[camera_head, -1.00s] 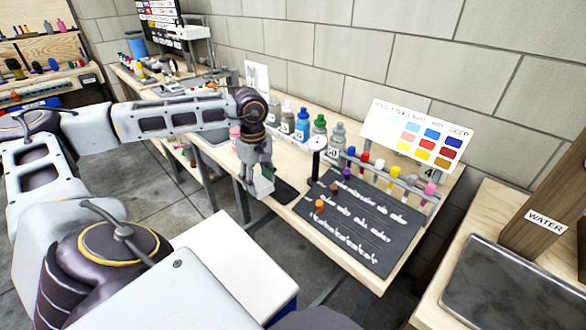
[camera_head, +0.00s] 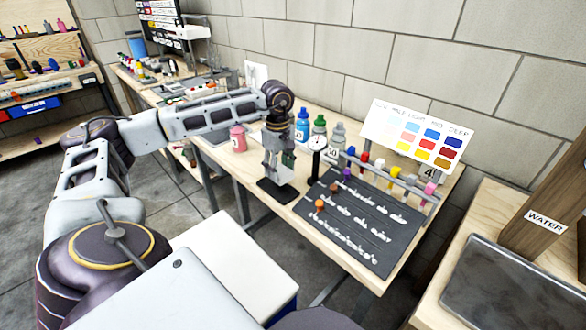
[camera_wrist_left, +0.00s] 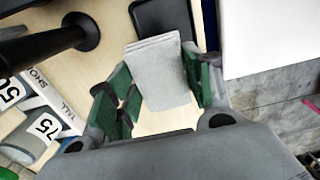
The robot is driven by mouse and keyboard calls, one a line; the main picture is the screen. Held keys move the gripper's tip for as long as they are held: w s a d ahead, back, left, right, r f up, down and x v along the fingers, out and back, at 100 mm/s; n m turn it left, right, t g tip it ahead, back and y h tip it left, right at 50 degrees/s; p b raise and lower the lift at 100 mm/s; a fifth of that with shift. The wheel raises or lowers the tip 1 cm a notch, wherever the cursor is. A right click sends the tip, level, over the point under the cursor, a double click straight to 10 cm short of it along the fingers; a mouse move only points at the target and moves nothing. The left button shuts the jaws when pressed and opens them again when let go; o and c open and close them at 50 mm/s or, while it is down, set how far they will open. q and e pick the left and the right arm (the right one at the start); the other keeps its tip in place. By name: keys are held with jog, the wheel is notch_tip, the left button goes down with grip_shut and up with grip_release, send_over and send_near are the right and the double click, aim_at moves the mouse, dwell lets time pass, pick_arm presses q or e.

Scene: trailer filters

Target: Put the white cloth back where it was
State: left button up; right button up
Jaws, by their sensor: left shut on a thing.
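The white cloth (camera_wrist_left: 160,72) is a folded, pale rectangle in the left wrist view, held between the green-padded fingers of my left gripper (camera_wrist_left: 157,90). In the head view the left gripper (camera_head: 279,178) points down above the front of the workbench, over a black pad (camera_head: 279,192). The cloth is mostly hidden by the fingers there. The black pad (camera_wrist_left: 163,15) also shows just beyond the cloth in the wrist view. I cannot tell whether the cloth touches the bench. My right gripper is not in view.

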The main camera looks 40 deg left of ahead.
pick_arm(q)
jog(key=w, duration=0.3)
jog(key=shift+w+d, duration=0.15)
jog(key=shift+d, duration=0.05)
jog(key=shift+w, duration=1.25)
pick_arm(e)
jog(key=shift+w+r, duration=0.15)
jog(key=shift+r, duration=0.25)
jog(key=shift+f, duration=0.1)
pick_arm(q)
jog(key=shift+f, duration=0.25)
jog(key=shift+f+b, duration=0.35)
jog(key=shift+f, duration=1.15)
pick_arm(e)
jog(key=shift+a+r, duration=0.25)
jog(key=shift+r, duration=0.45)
pick_arm(q)
jog(key=shift+f, duration=0.1)
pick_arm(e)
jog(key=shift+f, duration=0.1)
